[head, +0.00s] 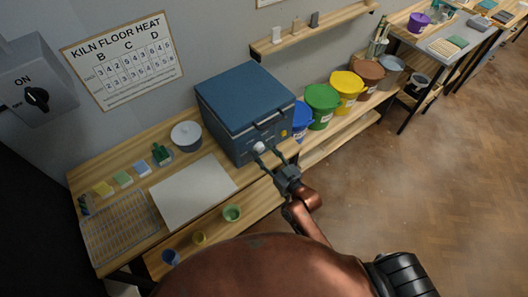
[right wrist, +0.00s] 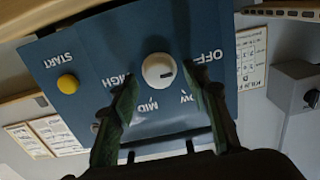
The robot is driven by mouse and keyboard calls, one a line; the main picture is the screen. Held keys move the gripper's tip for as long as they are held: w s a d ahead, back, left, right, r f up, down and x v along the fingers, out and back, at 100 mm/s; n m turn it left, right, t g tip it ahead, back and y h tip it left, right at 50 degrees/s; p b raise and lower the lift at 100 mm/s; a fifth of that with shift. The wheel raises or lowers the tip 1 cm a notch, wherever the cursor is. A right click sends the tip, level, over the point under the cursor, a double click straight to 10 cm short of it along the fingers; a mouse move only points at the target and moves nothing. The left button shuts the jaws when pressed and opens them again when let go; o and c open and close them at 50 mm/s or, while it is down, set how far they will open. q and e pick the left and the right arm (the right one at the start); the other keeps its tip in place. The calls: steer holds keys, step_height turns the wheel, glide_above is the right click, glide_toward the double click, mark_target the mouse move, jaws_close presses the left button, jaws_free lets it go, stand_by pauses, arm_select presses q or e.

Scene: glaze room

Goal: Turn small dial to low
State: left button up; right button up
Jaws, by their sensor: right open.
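The small white dial (right wrist: 158,70) is on the front of the blue kiln box (right wrist: 110,40). It also shows in the head view (head: 259,147) at the tip of my right arm. In the right wrist view its labels appear upside down: OFF, LOW partly covered by a finger, MID and HIGH. The dial's dark mark is on its right side, between the OFF and LOW labels as far as I can tell. My right gripper (right wrist: 162,86) is open, with one green finger on each side of the dial; contact is not clear. My left gripper is out of view.
A yellow START button (right wrist: 67,84) is left of the dial in the wrist view. A black ON/OFF wall switch (head: 37,97) is at upper left. Green (head: 321,105) and other coloured buckets stand right of the kiln box. A white board (head: 193,192) lies on the bench.

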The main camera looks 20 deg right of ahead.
steer(key=c, duration=1.1)
steer(key=shift+r+m+p, duration=0.15)
steer(key=shift+m+p, duration=0.85)
steer(key=shift+p, duration=0.1)
steer(key=m+p, duration=0.2)
steer(key=shift+m, duration=0.4)
steer(key=m+p, duration=0.1)
steer(key=m, duration=0.2)
steer(key=shift+d+p, duration=0.1)
steer(key=shift+p, duration=0.3)
steer(key=shift+f+m+p, duration=0.2)
steer(key=shift+m+p, duration=0.35)
steer(key=shift+m, duration=1.35)
